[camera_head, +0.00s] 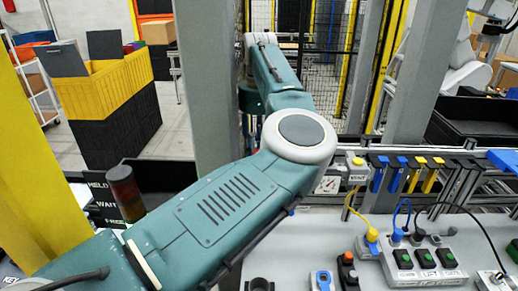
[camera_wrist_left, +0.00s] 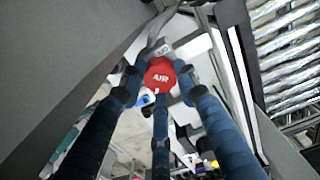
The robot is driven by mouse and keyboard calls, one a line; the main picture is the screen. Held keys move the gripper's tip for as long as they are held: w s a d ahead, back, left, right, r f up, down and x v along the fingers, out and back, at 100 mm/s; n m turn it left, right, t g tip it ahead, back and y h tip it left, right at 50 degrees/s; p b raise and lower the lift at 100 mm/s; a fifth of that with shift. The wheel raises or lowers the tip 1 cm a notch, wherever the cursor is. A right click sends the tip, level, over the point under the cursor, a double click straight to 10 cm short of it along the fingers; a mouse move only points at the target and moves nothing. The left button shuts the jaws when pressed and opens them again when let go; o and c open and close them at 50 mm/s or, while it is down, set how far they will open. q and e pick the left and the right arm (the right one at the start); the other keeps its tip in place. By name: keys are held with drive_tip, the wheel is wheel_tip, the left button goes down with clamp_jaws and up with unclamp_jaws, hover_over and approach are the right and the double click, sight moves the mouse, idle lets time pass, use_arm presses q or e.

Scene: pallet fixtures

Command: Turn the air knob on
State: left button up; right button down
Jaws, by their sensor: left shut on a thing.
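My right gripper is in neither view.
A grey post (camera_head: 208,90) stands close beside my left arm. A bench (camera_head: 320,240) at the lower right carries a switch box (camera_head: 425,262), with yellow and blue cables above. A yellow bin (camera_head: 105,88) on black crates stands at the left. A stack light (camera_head: 126,190) is near my arm.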

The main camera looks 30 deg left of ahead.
use_arm(q)
drive_tip(key=o, duration=1.2)
drive_tip(key=shift+c, duration=0.2)
wheel_tip(320, 180, up, 12)
